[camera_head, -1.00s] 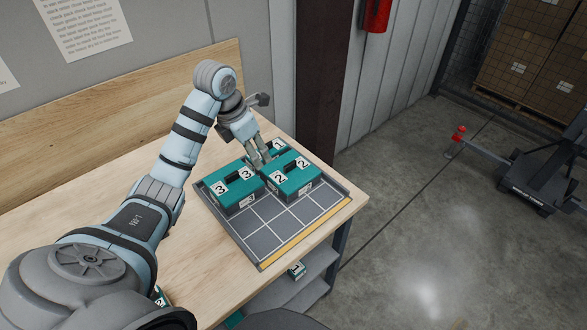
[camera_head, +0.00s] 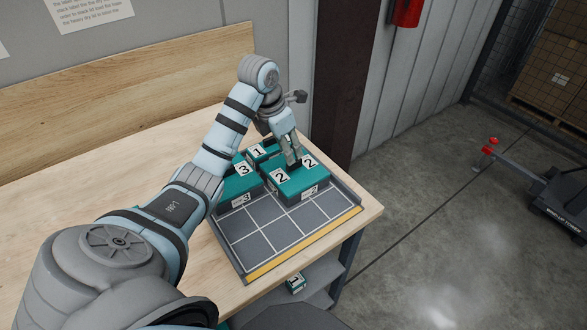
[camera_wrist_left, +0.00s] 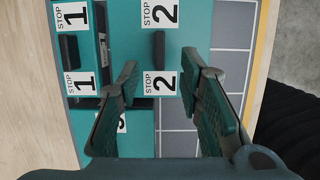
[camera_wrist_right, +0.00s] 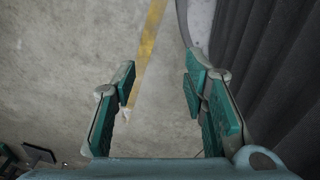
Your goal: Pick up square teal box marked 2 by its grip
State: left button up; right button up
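The square teal box marked 2 (camera_head: 303,187) sits on the gridded tray between white "2" labels; it also fills the middle of the left wrist view (camera_wrist_left: 142,47). Its dark grip (camera_wrist_left: 160,50) is a narrow bar across the top between the two labels. My left gripper (camera_head: 291,164) is over this box, pointing down. In the left wrist view its open fingers (camera_wrist_left: 163,72) are on either side of the grip's line, with nothing held. I cannot tell how far above the grip the fingertips are. My right gripper (camera_wrist_right: 160,75) is open and empty over the floor.
A teal box marked 3 (camera_head: 238,190) and one marked 1 (camera_head: 257,153) stand close beside box 2 on the tray (camera_head: 262,270). The tray's front cells are empty. A dark post (camera_head: 340,90) rises behind the table.

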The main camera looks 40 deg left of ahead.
aim_at(294, 172)
pick_arm(q)
jog(key=b+x, duration=0.2)
jog(key=x, duration=0.3)
jog(key=shift+w+d+r+b, duration=0.1)
jog(key=shift+w+b, duration=0.15)
jog(key=shift+b, duration=0.15)
jog(key=shift+w+f, duration=0.1)
jog(key=shift+f, duration=0.2)
jog(key=shift+r, duration=0.1)
pick_arm(e)
jog(key=f, duration=0.1)
jog(key=w+f, duration=0.1)
jog(key=shift+w+f, duration=0.15)
jog(key=shift+f, duration=0.25)
pick_arm(q)
grip_shut()
